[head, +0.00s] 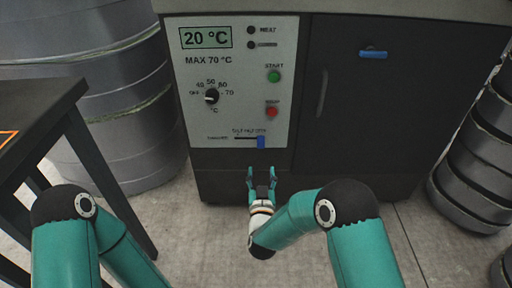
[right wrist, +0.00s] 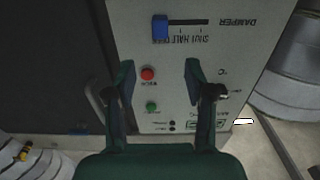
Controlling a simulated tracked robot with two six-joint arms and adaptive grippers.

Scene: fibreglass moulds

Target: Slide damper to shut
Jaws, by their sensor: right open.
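The damper slider's blue knob (head: 261,141) stands at the right end of its short horizontal slot (head: 245,139), low on the white control panel (head: 240,75). In the right wrist view the panel appears upside down, with the blue knob (right wrist: 160,27) at the slot's left end, away from the SHUT mark (right wrist: 202,38). My right gripper (head: 260,172) is open and empty, just below the knob and apart from it. Its two fingers also show in the right wrist view (right wrist: 158,78). My left arm shows at lower left, but its gripper is out of view.
The panel carries a green button (head: 274,76), a red button (head: 271,112) and a dial (head: 211,96). A dark table (head: 40,100) and grey drums (head: 110,90) stand left.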

